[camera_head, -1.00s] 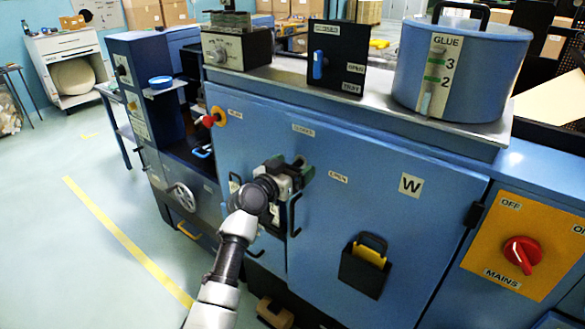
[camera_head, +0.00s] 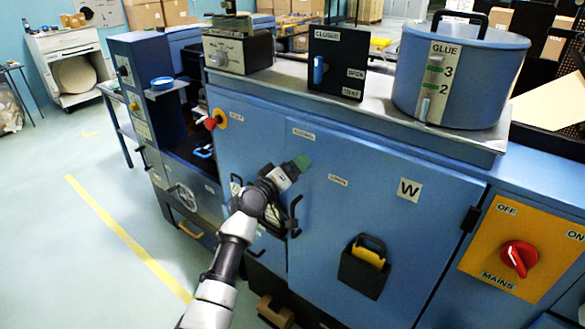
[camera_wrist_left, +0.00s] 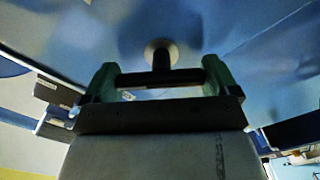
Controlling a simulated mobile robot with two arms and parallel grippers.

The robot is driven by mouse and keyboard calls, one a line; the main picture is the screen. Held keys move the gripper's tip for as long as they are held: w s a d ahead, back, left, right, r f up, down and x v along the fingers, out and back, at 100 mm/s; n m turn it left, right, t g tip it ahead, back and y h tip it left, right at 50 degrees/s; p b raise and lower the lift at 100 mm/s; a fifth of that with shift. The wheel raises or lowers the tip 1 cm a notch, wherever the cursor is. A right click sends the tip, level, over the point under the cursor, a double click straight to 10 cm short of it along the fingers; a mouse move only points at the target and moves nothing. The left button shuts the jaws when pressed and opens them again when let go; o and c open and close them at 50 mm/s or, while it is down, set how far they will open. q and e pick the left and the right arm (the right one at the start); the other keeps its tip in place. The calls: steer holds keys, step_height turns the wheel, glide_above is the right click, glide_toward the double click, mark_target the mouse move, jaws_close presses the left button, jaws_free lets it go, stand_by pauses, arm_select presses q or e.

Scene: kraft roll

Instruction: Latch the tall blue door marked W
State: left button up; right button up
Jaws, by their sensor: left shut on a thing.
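The tall blue door (camera_head: 375,210) carries the W label (camera_head: 409,190) and stands in the middle of the head view. It looks flush with the cabinet front. My left gripper (camera_head: 293,170) is at the door's upper left, between a label reading like CLOSED (camera_head: 303,134) and an OPEN label (camera_head: 338,181). In the left wrist view its green fingertips stand either side of a dark latch handle (camera_wrist_left: 161,59), which has a crossbar and a round mount on the blue panel. The gripper is shut on this handle. In the head view the gripper hides the handle. My right gripper is not in view.
A black pull handle (camera_head: 296,216) is just below the gripper. A black pocket (camera_head: 364,268) hangs on the door. Left are a red knob (camera_head: 211,123) and a handwheel (camera_head: 184,197). The glue pot (camera_head: 460,70) stands on top. The red mains switch (camera_head: 518,257) is at right.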

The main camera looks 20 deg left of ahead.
arm_select(q)
steer(key=n+p, duration=0.1)
steer(key=n, duration=0.3)
steer(key=shift+n, duration=0.3)
steer(key=shift+a+f+n+p, duration=0.15)
steer(key=shift+n+p, duration=0.55)
steer(key=shift+n, duration=0.8)
steer(key=o, duration=0.6)
steer(key=shift+o, duration=0.2)
steer(key=v, duration=1)
steer(key=shift+s+b, duration=0.35)
steer(key=shift+s, duration=0.05)
steer(key=shift+a, duration=0.1)
